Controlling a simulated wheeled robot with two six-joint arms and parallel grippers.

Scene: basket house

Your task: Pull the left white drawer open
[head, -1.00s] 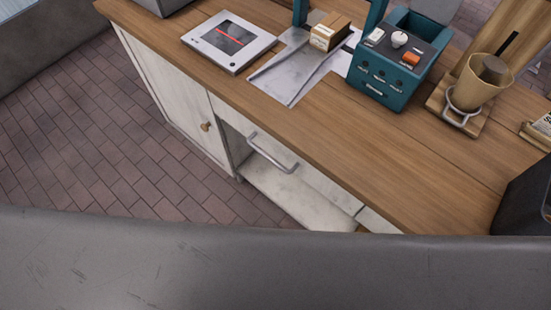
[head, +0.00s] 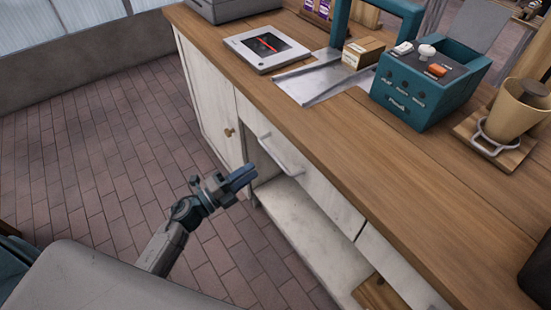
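The left white drawer (head: 318,190) is under the wooden counter's front edge, and its front looks flush with the cabinet. Its pale bar handle (head: 281,157) stands out from the front. My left gripper (head: 250,174) is in front of the cabinet, left of and a little below the handle in the picture, apart from it. Its dark blue fingers look close together, but from this angle I cannot tell whether there is a gap. It holds nothing that I can see. My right gripper is not in view.
A white cabinet door (head: 212,105) with a brass knob is left of the drawer. An open shelf (head: 305,226) lies below. Another white drawer front (head: 395,268) is to the right. The counter (head: 340,140) carries a tablet, a small box and a teal machine. Brick floor at left is free.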

